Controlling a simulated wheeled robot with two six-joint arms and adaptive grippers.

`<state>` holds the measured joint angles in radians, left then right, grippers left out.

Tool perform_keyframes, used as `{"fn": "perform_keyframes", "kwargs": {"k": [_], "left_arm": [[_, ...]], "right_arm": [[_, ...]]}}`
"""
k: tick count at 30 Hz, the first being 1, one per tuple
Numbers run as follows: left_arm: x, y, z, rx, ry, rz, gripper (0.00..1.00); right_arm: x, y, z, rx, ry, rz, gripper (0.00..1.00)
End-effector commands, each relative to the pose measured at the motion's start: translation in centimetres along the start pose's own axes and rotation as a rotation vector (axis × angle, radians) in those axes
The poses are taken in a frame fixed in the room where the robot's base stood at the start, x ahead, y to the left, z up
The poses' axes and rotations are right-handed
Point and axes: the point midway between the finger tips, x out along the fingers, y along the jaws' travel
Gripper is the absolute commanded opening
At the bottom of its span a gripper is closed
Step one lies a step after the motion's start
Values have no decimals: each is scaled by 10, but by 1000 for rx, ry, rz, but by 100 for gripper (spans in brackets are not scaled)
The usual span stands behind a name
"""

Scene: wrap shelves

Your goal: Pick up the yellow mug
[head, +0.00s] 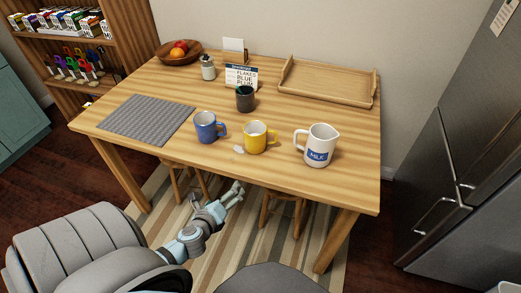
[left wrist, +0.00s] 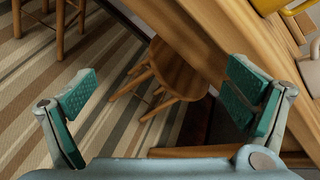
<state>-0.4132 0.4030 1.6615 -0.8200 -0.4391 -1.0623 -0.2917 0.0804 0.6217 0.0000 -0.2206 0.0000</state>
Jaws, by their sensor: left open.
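The yellow mug (head: 255,138) stands upright on the wooden table (head: 185,85), near its front edge, with its handle to the right. A blue mug (head: 206,127) is to its left and a white milk jug (head: 318,146) to its right. My left gripper (head: 237,192) is below and in front of the table edge, apart from the yellow mug. In the left wrist view my left gripper (left wrist: 160,100) is open and empty, with teal pads wide apart. Part of the yellow mug (left wrist: 295,5) shows at the top right corner there. My right gripper is not in view.
A small white object (head: 238,149) lies beside the yellow mug. A dark cup (head: 245,98) stands behind. A grey mat (head: 147,118) is at the left, a wooden tray (head: 325,84) at the back right. Stools (left wrist: 170,70) stand under the table.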

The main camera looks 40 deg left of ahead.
Motion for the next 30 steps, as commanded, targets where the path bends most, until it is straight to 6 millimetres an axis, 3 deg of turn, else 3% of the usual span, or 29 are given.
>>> {"fn": "perform_keyframes", "kwargs": {"k": [1,3,7,16,27,30], "left_arm": [[10,-27,8,221,-98,-113,100],[-2,-75,37,479,-243,-216,100],[-13,-121,66,680,-385,-280,100],[49,-151,90,688,-391,-276,100],[103,-170,99,685,-388,-277,100],[107,-172,101,687,-387,-277,100]], "right_arm": [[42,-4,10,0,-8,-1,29],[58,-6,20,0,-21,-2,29],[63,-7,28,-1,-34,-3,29],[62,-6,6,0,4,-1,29],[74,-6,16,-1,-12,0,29],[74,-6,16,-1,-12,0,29]]}}
